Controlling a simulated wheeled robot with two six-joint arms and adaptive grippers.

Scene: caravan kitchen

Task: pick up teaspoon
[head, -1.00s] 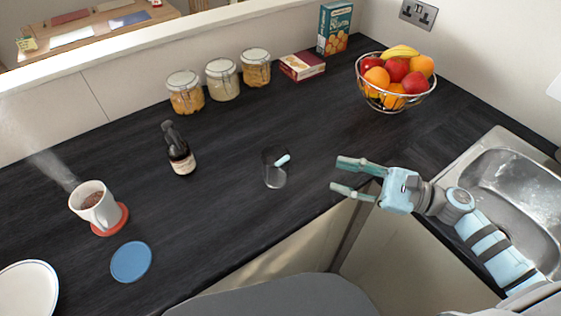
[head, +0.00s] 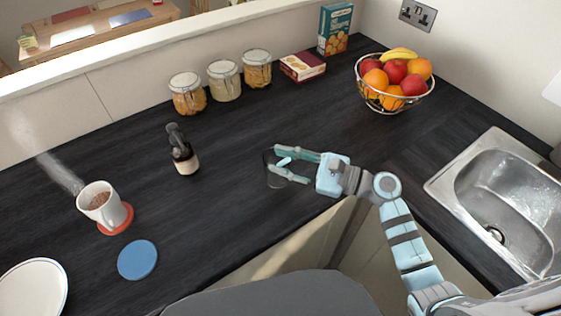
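A clear glass (head: 275,182) stands on the dark worktop. A teaspoon with a pale blue handle end (head: 284,161) leans in it; its lower part is hard to make out. My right gripper (head: 275,159) is at the glass, coming in from the right. Its fingers are open, one on the far side and one on the near side of the pale blue handle end. I cannot tell whether either finger touches the spoon or the glass. My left gripper is not in view.
Jars (head: 223,81) and a fruit bowl (head: 395,99) stand behind. A sink (head: 440,183) is at right.

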